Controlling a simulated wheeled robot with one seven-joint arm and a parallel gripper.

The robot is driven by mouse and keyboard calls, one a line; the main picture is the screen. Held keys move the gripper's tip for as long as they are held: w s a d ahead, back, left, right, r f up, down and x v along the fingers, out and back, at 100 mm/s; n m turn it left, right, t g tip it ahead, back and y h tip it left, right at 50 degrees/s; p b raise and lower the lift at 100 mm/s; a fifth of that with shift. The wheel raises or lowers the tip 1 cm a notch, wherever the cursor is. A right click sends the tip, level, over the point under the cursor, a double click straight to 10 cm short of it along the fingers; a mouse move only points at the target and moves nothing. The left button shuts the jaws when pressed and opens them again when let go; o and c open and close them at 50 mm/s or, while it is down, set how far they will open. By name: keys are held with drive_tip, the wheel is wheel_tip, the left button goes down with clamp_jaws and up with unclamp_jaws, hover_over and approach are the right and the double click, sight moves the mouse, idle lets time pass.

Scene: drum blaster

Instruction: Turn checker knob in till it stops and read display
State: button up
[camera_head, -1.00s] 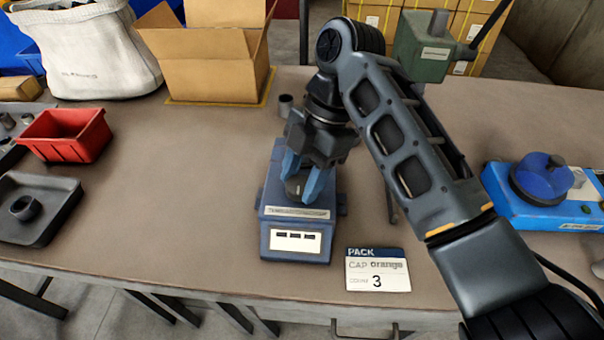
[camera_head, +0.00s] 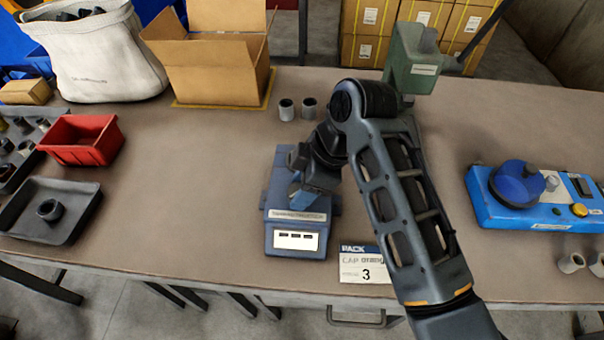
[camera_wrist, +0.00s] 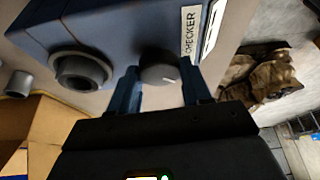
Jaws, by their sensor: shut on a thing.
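The blue checker (camera_head: 297,215) stands on the table in the middle of the head view, its small display (camera_head: 296,240) facing front. The display shows three short dark dashes. In the wrist view the checker (camera_wrist: 120,22) shows its label, a round grey knob (camera_wrist: 160,70) and a dark ringed socket (camera_wrist: 80,70) beside it. My gripper (camera_wrist: 160,84) is shut on the knob, one blue finger on each side. A light mark shows on the knob's face. In the head view my wrist hides the knob and the fingertips show only in part.
A pack card (camera_head: 363,264) reading cap orange, 3 lies right of the checker. Two grey cylinders (camera_head: 298,109) stand behind it, near an open cardboard box (camera_head: 225,75). A blue device (camera_head: 540,198) is at right; a red bin (camera_head: 82,140) and black tray (camera_head: 50,222) are at left.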

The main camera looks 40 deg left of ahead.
drive_tip(key=m+t+p, duration=0.1)
drive_tip(key=m, duration=0.1)
drive_tip(key=m+p, duration=0.2)
drive_tip(key=m+t+p, duration=0.1)
drive_tip(key=m+p, duration=0.1)
drive_tip(key=shift+s+r+m+t+y, duration=0.2)
drive_tip(key=shift+s+m+t+y, duration=0.1)
drive_tip(key=shift+y, duration=0.1)
drive_tip(key=m+t+p, duration=0.1)
drive_tip(key=m, duration=0.1)
drive_tip(key=shift+f+m+p, duration=0.1)
drive_tip(key=shift+m+p, duration=0.2)
drive_tip(key=shift+f+m+t, duration=0.1)
drive_tip(key=shift+m+t, duration=0.4)
drive_tip(key=shift+m, duration=0.9)
drive_tip(key=shift+h, duration=0.3)
drive_tip(key=o, duration=1)
drive_tip(key=shift+o, duration=0.2)
drive_tip(key=v, duration=0.7)
drive_tip(key=shift+d+r+b, duration=0.2)
drive_tip(key=shift+r+b, duration=0.1)
drive_tip(key=shift+r, duration=0.05)
